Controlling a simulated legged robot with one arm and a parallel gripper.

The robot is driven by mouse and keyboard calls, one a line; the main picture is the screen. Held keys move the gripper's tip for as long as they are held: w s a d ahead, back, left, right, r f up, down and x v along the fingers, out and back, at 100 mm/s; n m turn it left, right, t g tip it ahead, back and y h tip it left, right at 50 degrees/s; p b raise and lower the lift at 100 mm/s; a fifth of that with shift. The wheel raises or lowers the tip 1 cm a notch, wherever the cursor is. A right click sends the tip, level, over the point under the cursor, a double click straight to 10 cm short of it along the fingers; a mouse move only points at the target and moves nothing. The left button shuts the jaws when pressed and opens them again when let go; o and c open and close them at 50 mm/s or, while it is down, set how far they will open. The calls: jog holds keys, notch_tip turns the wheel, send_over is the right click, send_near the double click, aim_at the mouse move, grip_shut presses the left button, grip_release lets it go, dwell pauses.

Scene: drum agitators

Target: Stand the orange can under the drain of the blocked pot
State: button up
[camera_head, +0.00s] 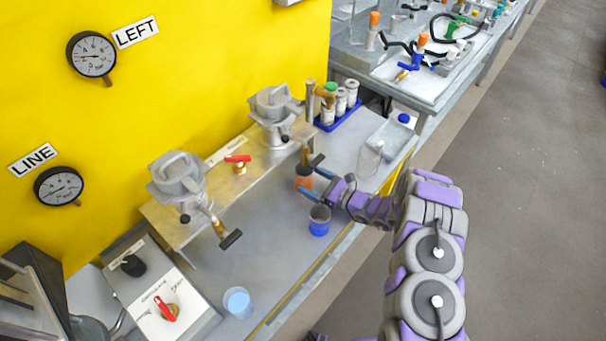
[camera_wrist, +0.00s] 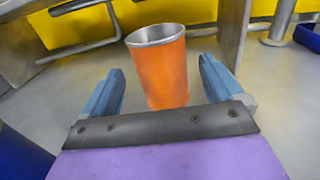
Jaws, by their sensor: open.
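The orange can (camera_head: 304,179) stands upright on the grey bench, close to the brass drain (camera_head: 305,154) of the right-hand pot (camera_head: 275,106). I cannot tell whether it is exactly under the outlet. My gripper (camera_head: 314,183) is open, with its blue fingers on either side of the can. In the wrist view the can (camera_wrist: 160,70) is between and slightly beyond the fingertips (camera_wrist: 162,68), with visible gaps on both sides. Which pot is blocked cannot be told.
A cup with blue lower part (camera_head: 319,222) stands just in front of my gripper. A light-blue cup (camera_head: 238,303) is near the front edge. A clear beaker (camera_head: 369,158) stands to the right. The bench between the two cups is clear.

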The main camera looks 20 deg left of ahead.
jog(key=p+v, duration=0.1)
jog(key=v, duration=0.6)
jog(key=shift+w, duration=0.1)
jog(key=shift+a, duration=0.3)
jog(key=shift+d, duration=0.25)
